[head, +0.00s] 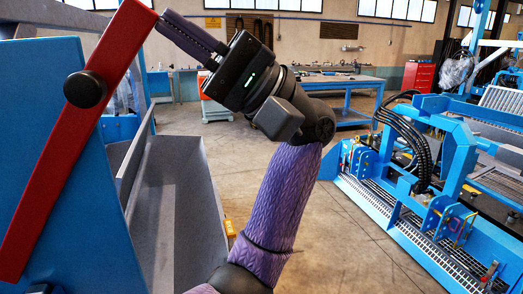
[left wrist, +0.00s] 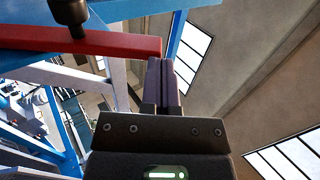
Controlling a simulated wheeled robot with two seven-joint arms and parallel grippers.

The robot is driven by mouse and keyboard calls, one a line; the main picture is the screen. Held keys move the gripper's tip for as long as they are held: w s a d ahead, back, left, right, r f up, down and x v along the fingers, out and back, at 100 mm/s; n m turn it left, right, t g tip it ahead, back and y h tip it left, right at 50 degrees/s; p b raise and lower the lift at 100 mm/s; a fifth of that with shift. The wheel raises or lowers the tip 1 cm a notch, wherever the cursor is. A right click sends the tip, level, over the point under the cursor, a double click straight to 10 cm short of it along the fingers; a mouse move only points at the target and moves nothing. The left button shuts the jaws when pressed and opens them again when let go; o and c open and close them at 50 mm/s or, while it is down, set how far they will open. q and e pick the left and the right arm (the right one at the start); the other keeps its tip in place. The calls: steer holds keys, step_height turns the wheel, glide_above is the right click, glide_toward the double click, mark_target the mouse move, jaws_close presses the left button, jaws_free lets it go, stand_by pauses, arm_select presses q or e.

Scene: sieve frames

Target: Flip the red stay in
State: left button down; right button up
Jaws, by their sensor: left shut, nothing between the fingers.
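The red stay (head: 52,172) is a long flat bar with a round black pivot knob (head: 85,89). It slants across the blue panel (head: 38,95), its upper end leaning right past the panel's edge. The stay also shows in the left wrist view (left wrist: 110,44), running across the top left. My left gripper (head: 163,24) is shut and empty, its purple fingers pointing at the upper end of the stay. In the left wrist view its fingertips (left wrist: 162,62) lie right by the stay's end; whether they touch it I cannot tell. My right gripper is out of view.
A grey metal trough (head: 180,190) stands right of the blue panel, beneath my left arm. Blue machinery with black hoses (head: 425,150) fills the right side. A blue workbench (head: 345,84) and a red cabinet (head: 418,76) stand farther back. Bare floor lies between.

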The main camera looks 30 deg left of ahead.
mark_target(115, 17)
arm_select(q)
steer(key=s+a+r, duration=0.1)
steer(key=s+a+r+t+h+p, duration=0.1)
steer(key=s+r, duration=0.1)
steer(key=s+a+r+t+h+p, duration=0.1)
steer(key=r, duration=0.1)
steer(key=shift+s+a, duration=0.15)
steer(key=shift+a, duration=0.15)
steer(key=s+a+r+t+h+p, duration=0.2)
steer(key=s+a+t+h+p, duration=0.4)
steer(key=s+a, duration=0.9)
steer(key=s+t+p, duration=0.1)
steer(key=s, duration=0.1)
steer(key=shift+s+t, duration=0.3)
steer(key=shift+t, duration=0.1)
steer(key=shift+f, duration=0.1)
steer(key=shift+h, duration=0.3)
